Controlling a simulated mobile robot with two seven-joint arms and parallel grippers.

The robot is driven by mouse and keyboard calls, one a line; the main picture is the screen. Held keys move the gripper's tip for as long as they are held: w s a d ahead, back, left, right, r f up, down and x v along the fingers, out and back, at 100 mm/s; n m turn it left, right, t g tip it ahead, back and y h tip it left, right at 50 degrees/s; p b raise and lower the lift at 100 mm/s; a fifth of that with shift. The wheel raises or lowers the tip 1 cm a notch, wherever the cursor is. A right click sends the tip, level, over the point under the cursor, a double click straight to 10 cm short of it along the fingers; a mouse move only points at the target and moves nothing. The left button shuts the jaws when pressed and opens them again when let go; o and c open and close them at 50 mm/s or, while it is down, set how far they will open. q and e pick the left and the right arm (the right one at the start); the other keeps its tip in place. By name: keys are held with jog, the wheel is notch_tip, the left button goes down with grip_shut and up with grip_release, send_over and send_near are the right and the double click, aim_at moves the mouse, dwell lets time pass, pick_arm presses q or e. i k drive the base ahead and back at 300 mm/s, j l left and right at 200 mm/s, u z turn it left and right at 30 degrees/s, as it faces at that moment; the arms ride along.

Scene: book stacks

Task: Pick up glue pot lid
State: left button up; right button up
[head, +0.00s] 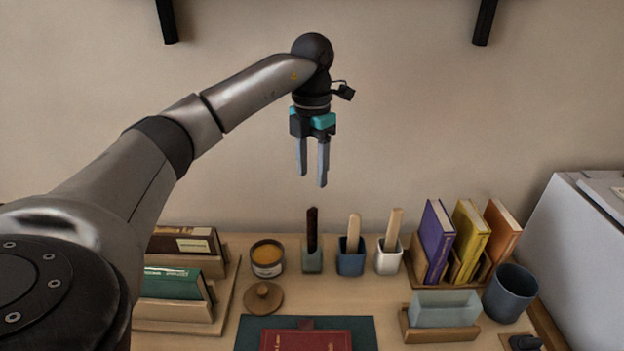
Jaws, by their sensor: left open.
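The glue pot lid (263,297) is a round wooden disc with a small knob on top. It lies on the table just in front of the glue pot (267,259), an uncovered round pot with amber contents and a pale label. My left gripper (312,181) is open and empty, fingers pointing down. It is high above the back of the table, up and to the right of the lid, and touches nothing. My right gripper is not in view.
Three holders with upright handles (350,259) stand right of the pot. Book racks (180,309) flank both sides. A red book (306,340) lies on a dark green mat (250,327) in front of the lid. A dark cup (510,293) stands at right.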

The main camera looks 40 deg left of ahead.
aim_at(263, 298)
jog(key=k+l, duration=0.5)
jog(key=l, duration=0.15)
jog(key=k+l, duration=1.05)
jog(key=l, duration=0.25)
